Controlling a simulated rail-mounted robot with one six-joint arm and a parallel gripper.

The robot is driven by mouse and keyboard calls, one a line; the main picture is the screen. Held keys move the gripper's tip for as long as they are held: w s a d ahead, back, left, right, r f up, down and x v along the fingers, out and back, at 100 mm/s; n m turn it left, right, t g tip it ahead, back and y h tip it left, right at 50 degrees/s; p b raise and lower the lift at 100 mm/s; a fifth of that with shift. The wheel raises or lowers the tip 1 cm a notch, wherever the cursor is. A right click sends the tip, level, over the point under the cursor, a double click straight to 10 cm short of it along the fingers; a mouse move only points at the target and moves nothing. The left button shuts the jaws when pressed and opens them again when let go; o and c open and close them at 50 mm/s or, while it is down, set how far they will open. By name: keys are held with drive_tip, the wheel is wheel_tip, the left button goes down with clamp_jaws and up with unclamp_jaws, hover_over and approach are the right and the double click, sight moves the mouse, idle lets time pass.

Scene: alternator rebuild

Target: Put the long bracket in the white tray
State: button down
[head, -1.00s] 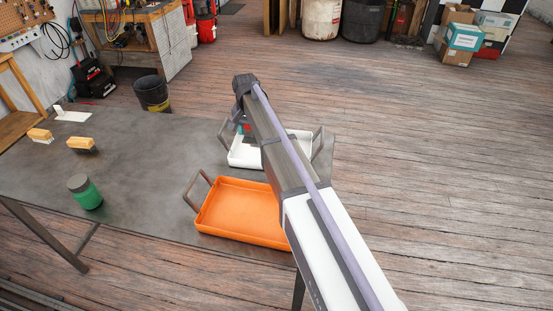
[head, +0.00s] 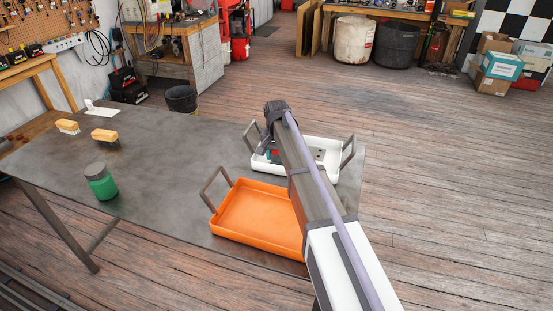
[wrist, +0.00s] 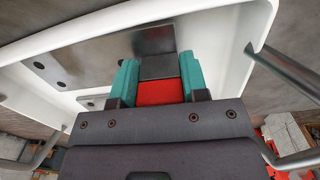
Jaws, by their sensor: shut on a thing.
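The long bracket (wrist: 98,55) is a grey metal plate with dark holes, with a raised part between my fingers. My gripper (wrist: 158,72), with teal fingers and a red middle, is shut on it. In the wrist view the white tray (wrist: 225,45) surrounds the bracket on the visible sides. In the head view the white tray (head: 262,169) is at the table's far right corner. The bracket's holed end (head: 319,153) shows inside its outline, right of my arm. My gripper (head: 272,154) is partly hidden there. I cannot tell if the bracket touches the tray floor.
An orange tray (head: 250,212) with handles stands in front of the white tray, partly under my arm. A green jar (head: 101,183) and two wood-topped brushes (head: 104,136) are on the left of the table. The table's middle is clear.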

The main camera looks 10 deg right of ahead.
drive_tip(key=shift+f, duration=0.25)
drive_tip(key=c, duration=0.6)
unclamp_jaws()
drive_tip(key=shift+r, duration=0.15)
drive_tip(key=shift+c, duration=0.2)
wheel_tip(320, 180, up, 13)
drive_tip(key=p, duration=1.2)
drive_tip(key=shift+f, duration=0.2)
drive_tip(key=shift+s+f, duration=0.15)
drive_tip(key=shift+s, duration=0.05)
drive_tip(key=s+n, duration=0.6)
drive_tip(key=s, duration=2.5)
